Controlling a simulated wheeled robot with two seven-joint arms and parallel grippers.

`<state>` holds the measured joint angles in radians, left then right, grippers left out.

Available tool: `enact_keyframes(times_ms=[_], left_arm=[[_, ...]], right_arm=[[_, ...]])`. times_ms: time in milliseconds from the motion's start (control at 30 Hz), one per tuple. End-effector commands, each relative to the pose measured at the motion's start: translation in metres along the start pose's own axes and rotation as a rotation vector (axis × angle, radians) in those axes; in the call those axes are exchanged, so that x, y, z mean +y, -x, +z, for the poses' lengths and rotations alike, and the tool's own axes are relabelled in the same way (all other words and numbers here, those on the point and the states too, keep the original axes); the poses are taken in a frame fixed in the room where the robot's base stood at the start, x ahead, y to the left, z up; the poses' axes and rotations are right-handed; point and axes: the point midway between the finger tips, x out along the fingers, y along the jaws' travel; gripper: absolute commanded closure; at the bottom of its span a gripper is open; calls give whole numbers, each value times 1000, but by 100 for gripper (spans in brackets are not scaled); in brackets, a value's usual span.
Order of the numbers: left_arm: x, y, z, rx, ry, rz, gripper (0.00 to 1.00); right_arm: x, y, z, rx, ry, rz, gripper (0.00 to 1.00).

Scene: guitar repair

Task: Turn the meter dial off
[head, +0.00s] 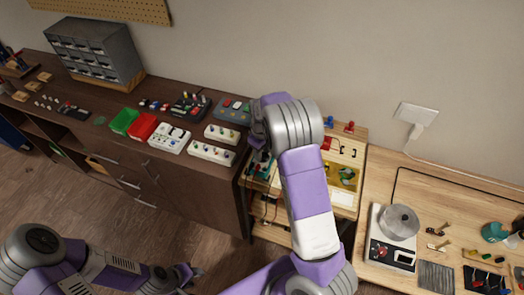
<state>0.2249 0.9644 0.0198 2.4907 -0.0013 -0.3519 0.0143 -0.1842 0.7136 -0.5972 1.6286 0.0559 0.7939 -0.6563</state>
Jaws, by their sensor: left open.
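I cannot clearly pick out the meter or its dial. A small teal item (262,168) on the light wooden bench shows just left of my right arm, partly covered, and I cannot tell if it is the meter. A yellow item (346,174) lies on the same bench, right of the arm. My right arm reaches over this bench, and its wrist hides most of the right gripper, so its jaws cannot be made out. My left gripper (188,277) is open and empty, low over the floor at the bottom, far from the bench.
A right-hand wooden table (365,240) carries a device with a round metal pan (399,222). Floor is clear left of centre.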

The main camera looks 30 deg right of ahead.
Motion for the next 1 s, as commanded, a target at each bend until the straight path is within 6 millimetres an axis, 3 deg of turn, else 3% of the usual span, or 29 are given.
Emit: enact_keyframes(times_ms=[67, 300, 667, 1000], left_arm=[[0, 0, 0, 0, 0, 0, 57], [0, 0, 0, 0, 0, 0, 57], [0, 1, 0, 0, 0, 0, 57], [3, 9, 0, 0, 0, 0, 57]], right_arm=[[0, 0, 0, 0, 0, 0, 64], [0, 0, 0, 0, 0, 0, 100], [0, 1, 0, 1, -23, 0, 100], [1, 2, -1, 2, -216, 1, 100]])
